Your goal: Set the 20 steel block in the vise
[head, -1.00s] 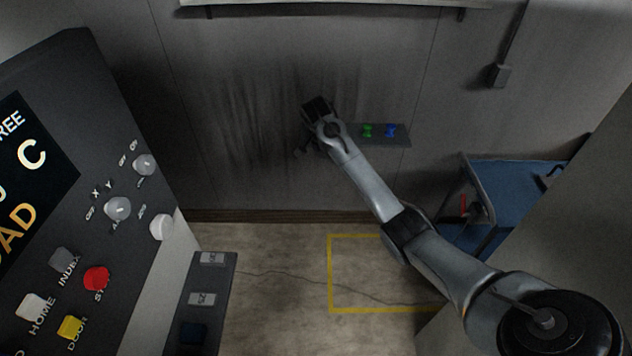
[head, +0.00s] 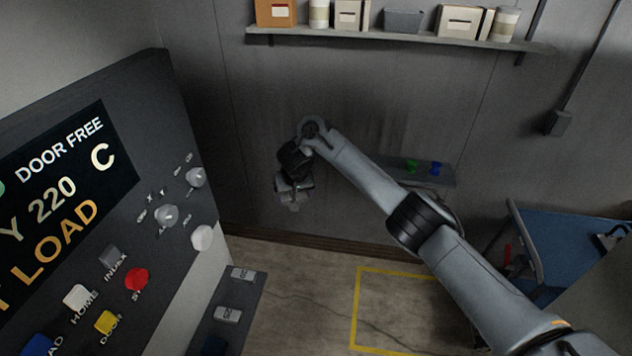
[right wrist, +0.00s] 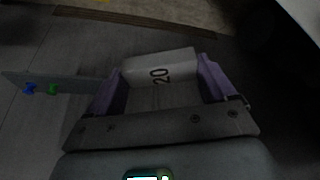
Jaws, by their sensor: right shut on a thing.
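The steel block (right wrist: 158,68), pale grey and marked 20, shows in the right wrist view. It is clamped between the purple fingers of my right gripper (right wrist: 160,80). In the head view my right gripper (head: 293,193) hangs in front of the grey wall, left of centre, above the floor. The block is too small and dark there to tell from the fingers. The vise is not in view. My left gripper is not in view.
The machine control panel (head: 95,200) stands at the left. A dark rack (head: 250,296) with labelled pieces sits beside it. A small wall ledge (head: 440,178) holds green and blue knobs. A loaded shelf (head: 400,36) is above; a blue cart (head: 570,245) is at right.

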